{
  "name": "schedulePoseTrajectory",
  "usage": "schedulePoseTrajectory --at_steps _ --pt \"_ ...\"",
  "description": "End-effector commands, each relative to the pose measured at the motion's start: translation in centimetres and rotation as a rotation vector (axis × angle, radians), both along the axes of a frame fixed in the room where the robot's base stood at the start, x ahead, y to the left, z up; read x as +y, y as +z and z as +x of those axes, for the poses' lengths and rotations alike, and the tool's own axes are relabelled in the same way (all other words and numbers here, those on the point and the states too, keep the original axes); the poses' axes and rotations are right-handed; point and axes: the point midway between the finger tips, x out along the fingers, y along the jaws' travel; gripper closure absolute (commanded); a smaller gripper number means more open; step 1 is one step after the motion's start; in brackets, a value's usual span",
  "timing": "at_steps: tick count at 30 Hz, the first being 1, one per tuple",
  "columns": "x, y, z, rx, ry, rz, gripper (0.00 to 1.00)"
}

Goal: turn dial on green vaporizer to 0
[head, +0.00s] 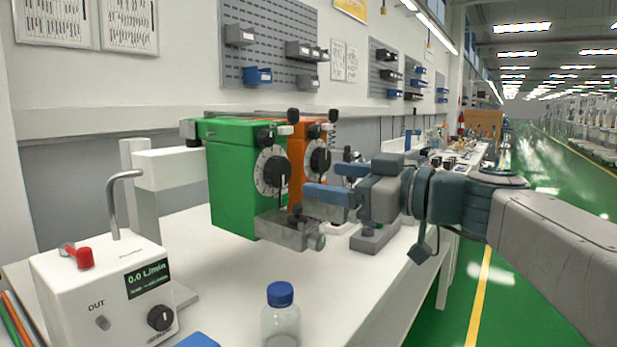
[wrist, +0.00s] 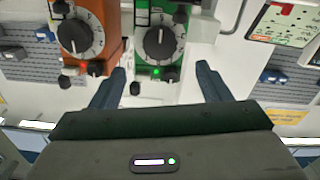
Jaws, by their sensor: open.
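The green vaporizer (head: 228,185) is a box hanging above the bench, with a black dial (head: 271,172) on a white scale ring on its front. The dial also shows in the wrist view (wrist: 162,42), at the top, framed between the two fingers. The open fingers also show in the wrist view (wrist: 162,85).
An orange vaporizer (head: 298,160) with a similar dial stands right beside the green one. A white flow meter box (head: 105,290) reading 0.0 L/min and a blue-capped bottle (head: 281,325) stand on the white bench (head: 340,290).

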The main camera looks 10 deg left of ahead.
Motion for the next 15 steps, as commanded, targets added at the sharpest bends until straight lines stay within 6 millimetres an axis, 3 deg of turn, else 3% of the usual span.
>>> schedulePoseTrajectory --at_steps 6,15 --pt "4.4 -0.1 1.8 0.003 0.004 -0.001 0.30" --pt "7.7 0.0 3.2 0.001 0.001 -0.001 0.30"
